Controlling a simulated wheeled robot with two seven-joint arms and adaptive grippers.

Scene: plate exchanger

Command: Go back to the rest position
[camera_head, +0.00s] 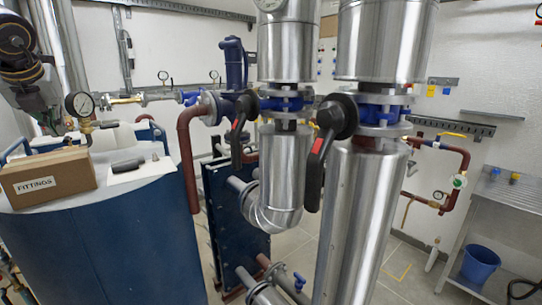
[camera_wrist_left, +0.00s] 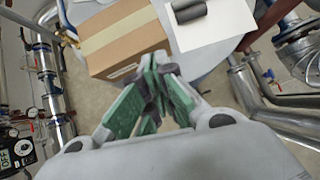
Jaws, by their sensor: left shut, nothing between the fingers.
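My left arm comes in at the top left of the head view, and its gripper (camera_head: 47,122) hangs behind the cardboard box, partly hidden by the pressure gauge and box. In the left wrist view the left gripper (camera_wrist_left: 158,76) has its green-padded fingers closed together with nothing between them. The cardboard box marked FITTINGS (camera_head: 48,178) sits on the blue tank's light top; in the wrist view the box (camera_wrist_left: 122,42) lies beyond the fingertips, at the left. My right gripper shows in neither view.
A black cylinder (camera_head: 127,165) lies on a white sheet beside the box. A pressure gauge (camera_head: 79,104) stands just right of my left gripper. Large silver pipes (camera_head: 365,200) and black-handled valves (camera_head: 320,150) fill the middle. A blue bucket (camera_head: 480,264) stands at the right.

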